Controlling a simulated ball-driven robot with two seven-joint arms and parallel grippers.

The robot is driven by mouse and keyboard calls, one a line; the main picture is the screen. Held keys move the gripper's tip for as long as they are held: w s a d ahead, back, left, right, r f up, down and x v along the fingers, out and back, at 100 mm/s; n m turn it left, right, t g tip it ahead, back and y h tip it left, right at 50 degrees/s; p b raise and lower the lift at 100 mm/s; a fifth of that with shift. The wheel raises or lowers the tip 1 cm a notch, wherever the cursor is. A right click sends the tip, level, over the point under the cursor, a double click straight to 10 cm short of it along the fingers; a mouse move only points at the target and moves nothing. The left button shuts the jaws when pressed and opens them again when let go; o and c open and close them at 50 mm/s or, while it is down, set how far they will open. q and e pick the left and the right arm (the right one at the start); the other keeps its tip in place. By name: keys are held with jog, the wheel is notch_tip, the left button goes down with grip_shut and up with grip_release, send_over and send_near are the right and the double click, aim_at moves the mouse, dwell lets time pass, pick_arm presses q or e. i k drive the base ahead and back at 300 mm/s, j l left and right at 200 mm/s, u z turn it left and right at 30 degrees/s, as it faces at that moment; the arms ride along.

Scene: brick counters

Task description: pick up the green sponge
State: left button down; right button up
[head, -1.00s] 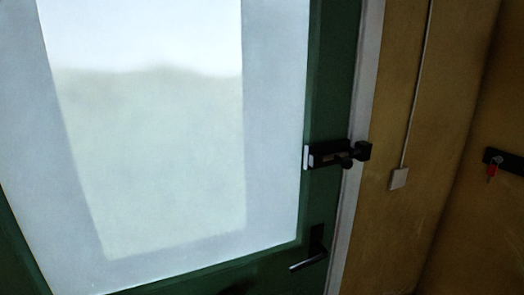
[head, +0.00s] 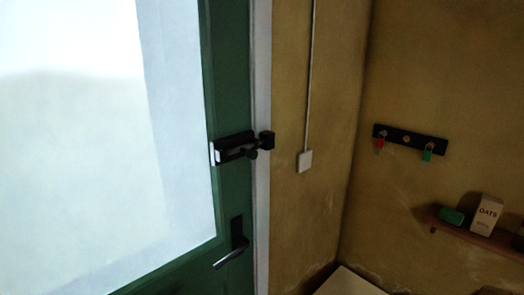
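A small green block-like object (head: 452,216) sits on a wooden wall shelf (head: 474,236) at the right of the head view. It is dim and small, and I cannot tell for sure that it is the green sponge. It stands just left of a white carton marked OATS (head: 486,214). Neither of my grippers is in view.
A green door (head: 230,120) with a frosted pane, a black bolt (head: 240,147) and a lever handle (head: 231,254) fills the left. A black key rack (head: 408,140) hangs on the yellow wall. A pale surface (head: 348,283) shows at the bottom.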

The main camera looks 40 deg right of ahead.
aim_at(450, 215)
jog(key=z, duration=2.65)
jog(key=u, duration=1.8)
jog(key=z, duration=1.75)
jog(key=i+j+z, duration=0.25)
jog(key=i+z, duration=0.2)
jog(key=i, duration=0.15)
jog(key=i+j+z, duration=0.4)
jog(key=i+j, duration=0.05)
jog(key=i, duration=0.1)
